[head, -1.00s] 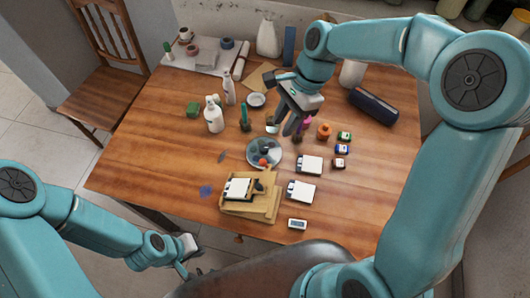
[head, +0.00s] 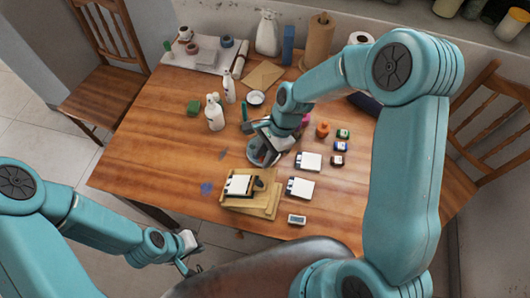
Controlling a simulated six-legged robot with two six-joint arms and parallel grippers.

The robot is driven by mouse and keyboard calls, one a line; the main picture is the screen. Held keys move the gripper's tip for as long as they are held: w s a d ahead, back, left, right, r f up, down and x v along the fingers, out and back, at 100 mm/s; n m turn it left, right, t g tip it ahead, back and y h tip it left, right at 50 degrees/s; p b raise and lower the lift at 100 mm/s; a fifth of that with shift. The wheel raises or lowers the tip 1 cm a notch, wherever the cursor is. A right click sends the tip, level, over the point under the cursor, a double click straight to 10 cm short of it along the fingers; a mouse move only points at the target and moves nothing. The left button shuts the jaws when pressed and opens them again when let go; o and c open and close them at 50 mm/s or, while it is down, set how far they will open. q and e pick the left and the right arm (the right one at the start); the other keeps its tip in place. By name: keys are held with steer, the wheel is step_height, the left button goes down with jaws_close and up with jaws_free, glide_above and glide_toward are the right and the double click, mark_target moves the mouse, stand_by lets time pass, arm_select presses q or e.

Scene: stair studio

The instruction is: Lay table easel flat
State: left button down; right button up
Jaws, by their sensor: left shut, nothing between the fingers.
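The wooden table easel (head: 262,204) stands at the front middle of the table in the head view. A small white canvas or pad (head: 238,185) rests on it, with a dark part beside it. Its exact tilt is hard to tell from above. My left gripper (head: 183,262) is shut and empty, low in front of the table's near edge, left of the easel.
Several paint jars (head: 340,147), white bottles (head: 215,114) and a paper roll (head: 318,40) stand farther back. The table's left front is mostly clear.

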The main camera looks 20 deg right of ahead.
steer(key=shift+s, duration=0.1)
jaws_close()
steer(key=shift+d+f, duration=0.1)
